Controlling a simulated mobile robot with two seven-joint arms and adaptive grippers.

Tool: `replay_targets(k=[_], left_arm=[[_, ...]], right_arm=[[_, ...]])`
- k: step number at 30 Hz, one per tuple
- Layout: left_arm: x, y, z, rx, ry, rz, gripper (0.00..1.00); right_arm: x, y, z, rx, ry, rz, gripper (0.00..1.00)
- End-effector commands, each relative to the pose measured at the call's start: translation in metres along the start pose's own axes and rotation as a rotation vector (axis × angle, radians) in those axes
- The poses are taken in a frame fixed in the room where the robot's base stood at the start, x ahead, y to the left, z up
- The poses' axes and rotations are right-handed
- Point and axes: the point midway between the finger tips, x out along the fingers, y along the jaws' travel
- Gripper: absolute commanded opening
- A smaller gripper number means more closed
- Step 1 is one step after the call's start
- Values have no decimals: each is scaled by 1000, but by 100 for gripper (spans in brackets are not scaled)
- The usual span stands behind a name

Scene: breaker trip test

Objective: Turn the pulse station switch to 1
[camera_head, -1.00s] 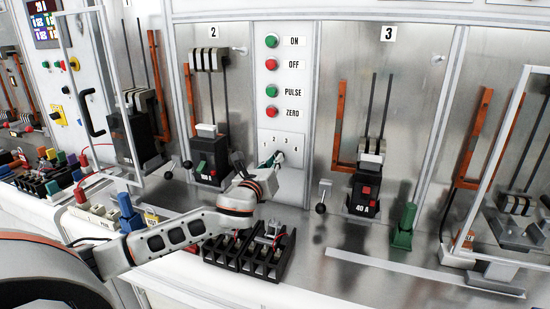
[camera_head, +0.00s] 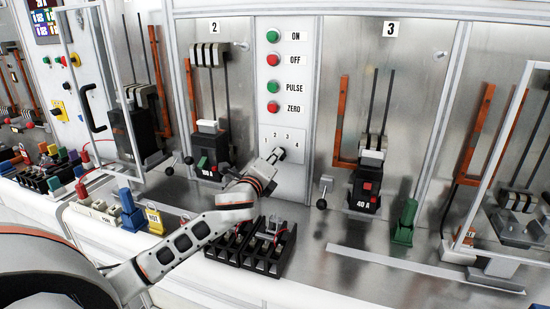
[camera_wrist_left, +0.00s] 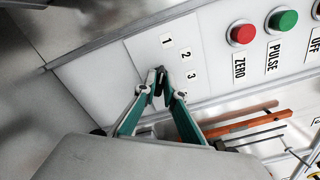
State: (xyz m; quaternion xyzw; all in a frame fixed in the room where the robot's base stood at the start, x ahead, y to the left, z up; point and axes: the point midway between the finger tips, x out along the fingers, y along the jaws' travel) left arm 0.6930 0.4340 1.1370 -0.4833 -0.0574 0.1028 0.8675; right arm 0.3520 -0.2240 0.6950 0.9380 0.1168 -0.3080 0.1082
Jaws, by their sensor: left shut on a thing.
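In the left wrist view the teal fingers (camera_wrist_left: 156,90) close around the dark knob (camera_wrist_left: 160,78), beside the labels 1, 2 and 3. The fingers cover most of the knob, so I cannot tell which number it points to. My right gripper is not in view.
Above the switch are the ON, OFF, PULSE and ZERO buttons (camera_head: 272,86). Breaker bays 2 (camera_head: 209,150) and 3 (camera_head: 368,180) stand on either side. Black terminal blocks (camera_head: 262,248) sit on the ledge below my arm. A green device (camera_head: 404,222) stands at right.

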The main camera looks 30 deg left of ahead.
Motion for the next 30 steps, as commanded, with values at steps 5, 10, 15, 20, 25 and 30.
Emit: replay_targets(k=[5, 10, 15, 20, 25, 30], left_arm=[[0, 1, -1, -37, 2, 1, 0], [0, 1, -1, -48, 2, 1, 0], [0, 1, -1, -48, 2, 1, 0], [0, 1, -1, -48, 2, 1, 17], [0, 1, -1, -47, 1, 1, 26], [0, 0, 0, -46, 1, 0, 26]], right_arm=[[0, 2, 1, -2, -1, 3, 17], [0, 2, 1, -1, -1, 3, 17], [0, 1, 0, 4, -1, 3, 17], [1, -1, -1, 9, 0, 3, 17], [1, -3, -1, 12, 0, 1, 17], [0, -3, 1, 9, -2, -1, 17]])
